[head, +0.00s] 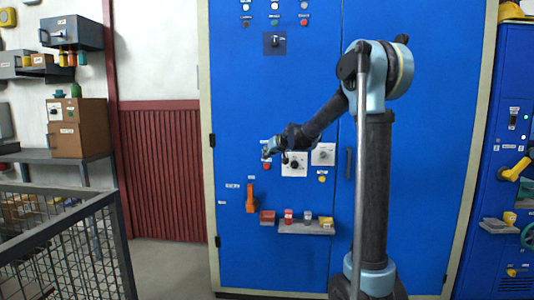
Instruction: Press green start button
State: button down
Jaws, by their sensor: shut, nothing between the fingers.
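My gripper (267,152) is shut and empty, in front of the left door of the blue cabinet (240,110). It points left and down. Its tip overlaps the small column of controls that has a red button (267,166) at the bottom. I cannot clearly make out a green start button there; my gripper covers the spot above the red button. Whether the fingertip touches the panel cannot be told.
A white plate with a dark knob (294,164) sits just right of my gripper, with another knob plate (323,154) beyond it. Below are an orange handle (251,198) and a small shelf (303,229). A mesh cage (80,235) stands at the lower left.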

jog(key=shift+s, duration=1.15)
jog(key=s+d+f+m+g+h, duration=0.1)
jog(key=s+d+f, duration=0.7)
jog(key=s, duration=0.8)
jog(key=s+d+f+m+g+h, duration=0.1)
jog(key=s+d+f+g+h, duration=0.2)
jog(key=s+d+f, duration=0.5)
jog(key=s+d+f+m+g+h, duration=0.2)
jog(key=s+d+f, duration=0.6)
jog(key=s, duration=1.8)
jog(key=d+g+h, duration=0.1)
jog(key=d, duration=0.2)
jog(key=shift+s+g, duration=0.25)
jog(key=shift+g, duration=0.05)
